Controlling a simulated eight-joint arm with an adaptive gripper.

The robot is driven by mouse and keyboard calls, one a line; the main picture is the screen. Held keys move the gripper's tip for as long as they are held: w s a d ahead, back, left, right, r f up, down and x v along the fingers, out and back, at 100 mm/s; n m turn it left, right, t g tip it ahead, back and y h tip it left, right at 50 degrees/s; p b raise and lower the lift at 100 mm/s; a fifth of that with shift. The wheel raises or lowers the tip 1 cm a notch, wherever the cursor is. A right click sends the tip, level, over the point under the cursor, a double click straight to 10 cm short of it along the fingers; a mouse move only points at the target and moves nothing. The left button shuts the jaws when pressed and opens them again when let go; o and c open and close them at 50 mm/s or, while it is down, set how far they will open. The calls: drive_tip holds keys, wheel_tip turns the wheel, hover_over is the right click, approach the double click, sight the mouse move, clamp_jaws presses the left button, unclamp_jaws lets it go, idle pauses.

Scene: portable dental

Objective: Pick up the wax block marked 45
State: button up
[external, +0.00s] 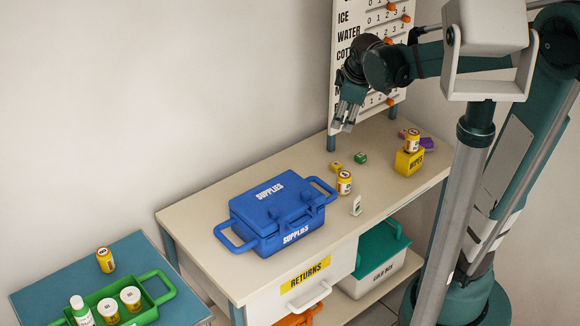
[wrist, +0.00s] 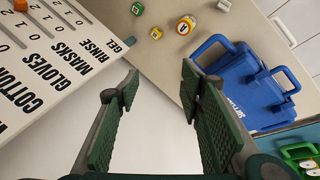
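Small coloured blocks lie on the beige bench top (external: 200,212), and I cannot read a 45 on any of them. A yellow block (external: 336,167) and a green block (external: 360,157) lie near the back edge. The wrist view also shows the yellow block (wrist: 156,33) and the green block (wrist: 138,8) beyond my fingertips. A pink block (external: 403,133) and a purple block (external: 428,144) lie at the far right by the yellow wipes box. My gripper (external: 346,122) hangs above the back of the bench, in front of the board. Its fingers (wrist: 160,82) are apart and empty.
A blue supplies box (external: 272,240) with handles stands on the bench. A yellow-labelled jar (external: 345,183) and a small white item (external: 356,205) stand nearby. A wipes box (external: 409,162) bears another jar. The slider board (external: 376,60) rises behind. A green tray (external: 152,310) sits lower left.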

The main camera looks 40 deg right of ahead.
drive_tip(key=w+d+f+n+g, duration=0.1)
drive_tip(key=w+d+f+n, duration=0.2)
drive_tip(key=d+f, duration=0.6)
drive_tip(key=w+d+f+n+g, duration=0.2)
drive_tip(key=w+d+f+n, duration=0.1)
drive_tip(key=d+f, duration=0.6)
drive_tip(key=w+d+f+n+g+h+b, duration=0.1)
drive_tip(key=w+d+f+n, duration=0.2)
drive_tip(key=d+f, duration=0.6)
drive_tip(key=shift+w+d+f+n+g, duration=0.15)
drive_tip(key=shift+d+n, duration=0.2)
drive_tip(key=shift+d, duration=0.55)
drive_tip(key=shift+w+d+f+n+g, duration=0.15)
drive_tip(key=shift+d+n, duration=0.2)
drive_tip(key=shift+d, duration=0.5)
drive_tip(key=shift+s, duration=0.1)
drive_tip(key=shift+r, duration=0.1)
drive_tip(key=shift+d+b, duration=0.35)
drive_tip(key=shift+d, duration=3.25)
drive_tip(key=shift+d, duration=0.1)
